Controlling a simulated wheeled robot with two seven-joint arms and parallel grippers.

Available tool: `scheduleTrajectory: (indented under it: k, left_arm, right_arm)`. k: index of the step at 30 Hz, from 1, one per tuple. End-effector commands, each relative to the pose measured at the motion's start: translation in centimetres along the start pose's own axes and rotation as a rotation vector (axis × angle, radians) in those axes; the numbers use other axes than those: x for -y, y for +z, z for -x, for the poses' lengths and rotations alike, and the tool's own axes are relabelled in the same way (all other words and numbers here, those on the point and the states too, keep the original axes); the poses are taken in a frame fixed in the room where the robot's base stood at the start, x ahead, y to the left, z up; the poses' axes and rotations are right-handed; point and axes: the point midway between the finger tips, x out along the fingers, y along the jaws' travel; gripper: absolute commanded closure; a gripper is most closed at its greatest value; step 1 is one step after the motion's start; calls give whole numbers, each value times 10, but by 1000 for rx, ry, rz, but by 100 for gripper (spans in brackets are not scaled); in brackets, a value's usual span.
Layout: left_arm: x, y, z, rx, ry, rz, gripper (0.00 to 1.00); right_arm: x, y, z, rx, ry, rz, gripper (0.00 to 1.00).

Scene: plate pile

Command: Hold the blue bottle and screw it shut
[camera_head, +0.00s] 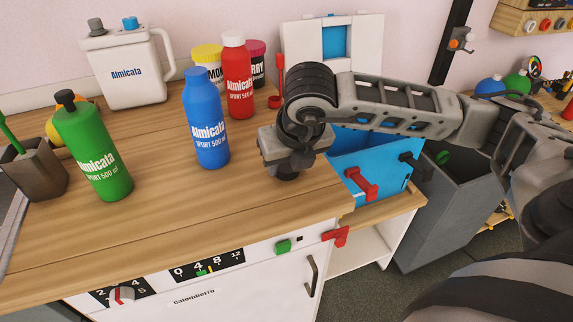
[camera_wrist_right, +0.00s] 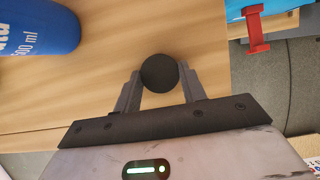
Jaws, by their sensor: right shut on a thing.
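The blue bottle (camera_head: 207,125) stands upright on the wooden counter, left of my right gripper (camera_head: 288,172) in the head view. Its narrow top (camera_head: 195,74) is blue, and I see no black cap on it. Part of the blue bottle (camera_wrist_right: 35,28) lies at the upper left of the right wrist view. My right gripper is shut on a round black cap (camera_wrist_right: 159,72), held between its two fingertips over the counter, to the right of the bottle. In the head view the cap is mostly hidden under the gripper. My left gripper is in neither view.
A green bottle (camera_head: 95,155) with a black top stands at the left, near a grey cup (camera_head: 35,170). A red bottle (camera_head: 238,85), lidded jars and a white canister (camera_head: 128,73) stand behind. A blue box (camera_head: 370,155) is at the right. Counter in front of the blue bottle is clear.

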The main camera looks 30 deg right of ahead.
Motion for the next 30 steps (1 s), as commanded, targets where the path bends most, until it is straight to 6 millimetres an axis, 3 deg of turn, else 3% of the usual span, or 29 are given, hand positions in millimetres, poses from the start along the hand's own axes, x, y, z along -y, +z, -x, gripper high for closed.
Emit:
scheduleTrajectory:
  k: [8,14,16,23,30]
  left_arm:
    - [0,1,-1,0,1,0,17]
    - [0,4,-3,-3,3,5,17]
    - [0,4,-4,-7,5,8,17]
    - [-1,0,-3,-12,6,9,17]
    - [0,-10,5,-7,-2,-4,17]
  right_arm:
    - [0,2,3,2,1,-1,80]
    - [-1,9,20,5,3,-1,80]
    - [-2,13,32,6,5,0,80]
    - [-21,-2,92,8,8,5,80]
    - [-43,-34,141,11,1,9,80]
